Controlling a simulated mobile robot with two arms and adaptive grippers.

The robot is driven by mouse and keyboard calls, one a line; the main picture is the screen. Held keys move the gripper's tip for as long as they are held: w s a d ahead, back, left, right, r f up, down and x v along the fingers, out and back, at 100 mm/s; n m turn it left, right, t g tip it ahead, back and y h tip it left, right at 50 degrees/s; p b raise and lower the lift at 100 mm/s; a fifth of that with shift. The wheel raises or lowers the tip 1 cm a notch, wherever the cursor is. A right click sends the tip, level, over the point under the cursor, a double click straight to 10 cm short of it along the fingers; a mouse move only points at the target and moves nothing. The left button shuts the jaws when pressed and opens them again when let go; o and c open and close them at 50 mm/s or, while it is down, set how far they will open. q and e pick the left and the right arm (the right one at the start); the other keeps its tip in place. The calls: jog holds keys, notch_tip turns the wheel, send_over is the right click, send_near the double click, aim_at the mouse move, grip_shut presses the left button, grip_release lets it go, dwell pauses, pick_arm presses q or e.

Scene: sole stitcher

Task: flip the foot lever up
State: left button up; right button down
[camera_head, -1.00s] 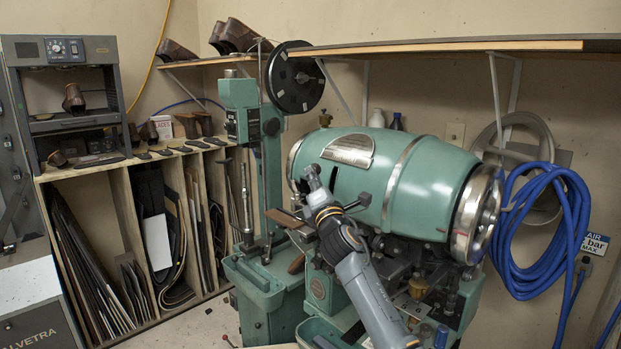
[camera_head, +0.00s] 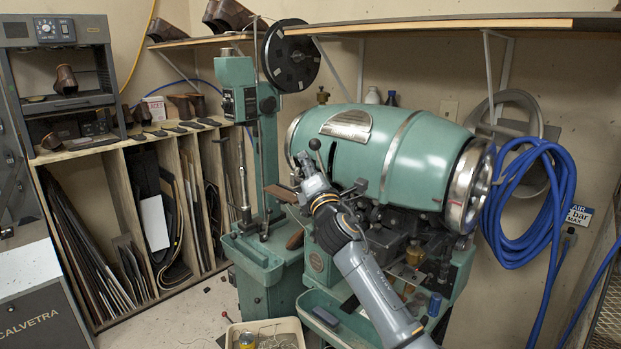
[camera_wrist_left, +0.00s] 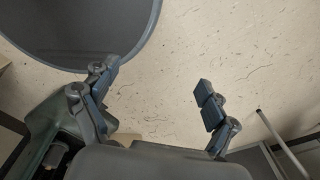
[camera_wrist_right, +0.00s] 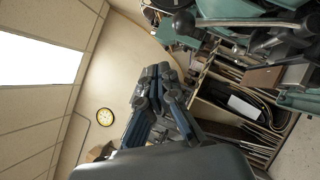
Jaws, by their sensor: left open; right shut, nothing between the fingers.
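A lever with a round black knob (camera_head: 314,144) stands up on the near left side of the green stitching machine, in front of the drum; I take it to be the foot lever. Its lower part is hidden behind my right gripper (camera_head: 303,160). My right gripper is shut and empty, its tips just below and left of the knob; I cannot tell whether they touch. In the right wrist view its fingers (camera_wrist_right: 157,75) are together, and a dark rounded part (camera_wrist_right: 183,22) shows beyond them. My left gripper (camera_wrist_left: 157,78) is open and empty above the floor.
The green drum (camera_head: 400,155) and the upright column (camera_head: 240,150) flank the right gripper. A small wooden plate (camera_head: 281,193) sits close to its left. A pale bin (camera_head: 236,333) stands on the floor below. A blue hose (camera_head: 540,200) hangs at right.

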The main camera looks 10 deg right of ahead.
pick_arm(q)
jog(key=shift+w+d+f+b, duration=0.7)
jog(key=shift+d+f+b, duration=0.05)
jog(key=shift+d+b, duration=0.1)
pick_arm(e)
jog(key=s, duration=0.7)
jog(key=shift+s+d+f, duration=0.15)
jog(key=shift+s+f, duration=0.15)
jog(key=shift+f, duration=0.15)
